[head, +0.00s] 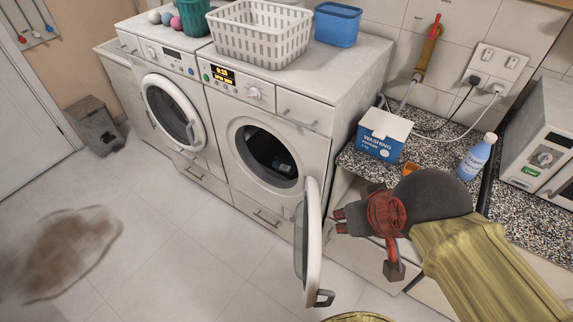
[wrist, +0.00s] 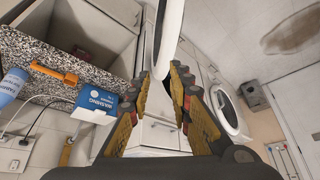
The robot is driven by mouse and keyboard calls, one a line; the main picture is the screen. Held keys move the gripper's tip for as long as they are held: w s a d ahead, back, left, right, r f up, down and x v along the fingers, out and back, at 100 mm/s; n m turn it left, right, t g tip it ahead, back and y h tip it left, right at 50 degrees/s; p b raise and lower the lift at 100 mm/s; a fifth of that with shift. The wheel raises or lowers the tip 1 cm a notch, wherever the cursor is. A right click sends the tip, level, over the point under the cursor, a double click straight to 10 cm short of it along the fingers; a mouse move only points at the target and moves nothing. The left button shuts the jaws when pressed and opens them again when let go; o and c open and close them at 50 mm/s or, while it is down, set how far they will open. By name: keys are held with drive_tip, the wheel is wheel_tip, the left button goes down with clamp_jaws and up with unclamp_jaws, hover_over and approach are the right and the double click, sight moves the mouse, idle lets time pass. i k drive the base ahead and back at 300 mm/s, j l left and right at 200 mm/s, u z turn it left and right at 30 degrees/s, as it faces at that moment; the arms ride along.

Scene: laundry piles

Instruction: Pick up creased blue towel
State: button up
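I cannot make out a clear blue towel. A small bluish patch (head: 284,166) shows inside the dark drum of the right washing machine (head: 268,112), but I cannot tell what it is. That machine's round door (head: 313,240) stands wide open. My gripper (head: 340,221) is to the right of the open door, in front of the counter. In the wrist view my gripper (wrist: 166,80) has its two fingers apart with nothing held between them. The white rim of the door (wrist: 168,38) shows beyond the fingertips.
A washing powder box (head: 383,135) and a blue-white bottle (head: 477,157) stand on the speckled counter. A white basket (head: 258,36) and blue tub (head: 338,24) sit on the machine. A brown stain (head: 72,250) marks the otherwise open floor at left.

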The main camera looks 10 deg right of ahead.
sight(285, 164)
drive_tip(key=k, duration=0.6)
drive_tip(key=z, duration=1.6)
drive_tip(key=j+z, duration=0.1)
drive_tip(key=j, duration=0.4)
drive_tip(key=k+j, duration=0.1)
drive_tip(key=j, duration=0.4)
drive_tip(key=j+z, duration=0.15)
drive_tip(key=j, duration=0.35)
drive_tip(key=k+j+z, duration=0.1)
drive_tip(key=j, duration=0.4)
drive_tip(key=k+j+z, duration=0.1)
drive_tip(key=j, duration=0.35)
drive_tip(key=k+j, duration=0.1)
drive_tip(key=j, duration=0.4)
drive_tip(key=k+j, duration=0.1)
drive_tip(key=j, duration=0.4)
drive_tip(key=k+j, duration=0.15)
drive_tip(key=j, duration=0.3)
drive_tip(key=i+j, duration=0.35)
drive_tip(key=i, duration=0.1)
